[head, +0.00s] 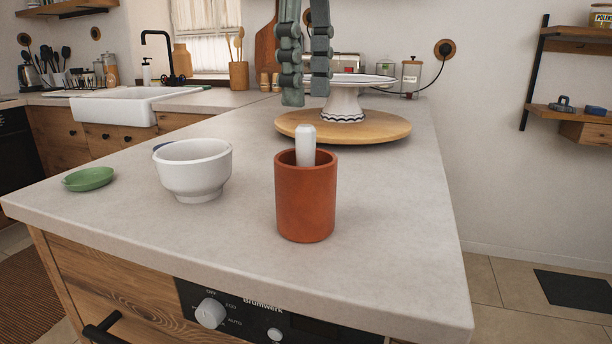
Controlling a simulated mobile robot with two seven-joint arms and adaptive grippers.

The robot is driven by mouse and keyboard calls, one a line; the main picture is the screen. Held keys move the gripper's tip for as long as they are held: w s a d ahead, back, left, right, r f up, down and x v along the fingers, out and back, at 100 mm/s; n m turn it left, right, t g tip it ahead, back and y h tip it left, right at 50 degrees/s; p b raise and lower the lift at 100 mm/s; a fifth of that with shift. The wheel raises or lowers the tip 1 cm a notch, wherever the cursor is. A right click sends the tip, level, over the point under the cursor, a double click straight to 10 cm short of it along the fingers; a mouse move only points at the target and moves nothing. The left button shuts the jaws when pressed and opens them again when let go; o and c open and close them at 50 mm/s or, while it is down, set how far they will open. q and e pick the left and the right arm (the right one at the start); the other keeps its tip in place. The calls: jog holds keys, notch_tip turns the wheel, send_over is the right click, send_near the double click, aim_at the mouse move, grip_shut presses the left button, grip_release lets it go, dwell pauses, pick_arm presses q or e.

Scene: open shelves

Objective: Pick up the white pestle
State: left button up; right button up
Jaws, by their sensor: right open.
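The white pestle (306,146) stands upright in a terracotta cup (305,205) on the counter. Only its upper part shows above the rim; its lower end is hidden inside the cup. My right gripper (306,98) hangs down from the top of the head view, above the pestle in the picture. Its two grey-green fingers are apart with nothing between them. A gap shows between the fingertips and the pestle's top. My left gripper is not in view.
A white bowl (193,172) and a green dish (89,179) stand left of the cup. Behind is a round wooden board (395,128) bearing a white cake stand (344,102). The counter (390,215) right of the cup is clear up to its edge.

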aim_at(305, 126)
jog(key=f, duration=0.4)
jog(key=shift+s+f+b, duration=0.3)
jog(key=shift+s+f, duration=0.05)
jog(key=shift+f, duration=0.05)
jog(key=shift+w+f, duration=0.1)
jog(key=shift+f, duration=0.5)
jog(key=shift+a, duration=0.1)
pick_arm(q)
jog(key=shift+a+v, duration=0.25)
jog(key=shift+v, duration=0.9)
pick_arm(e)
grip_shut()
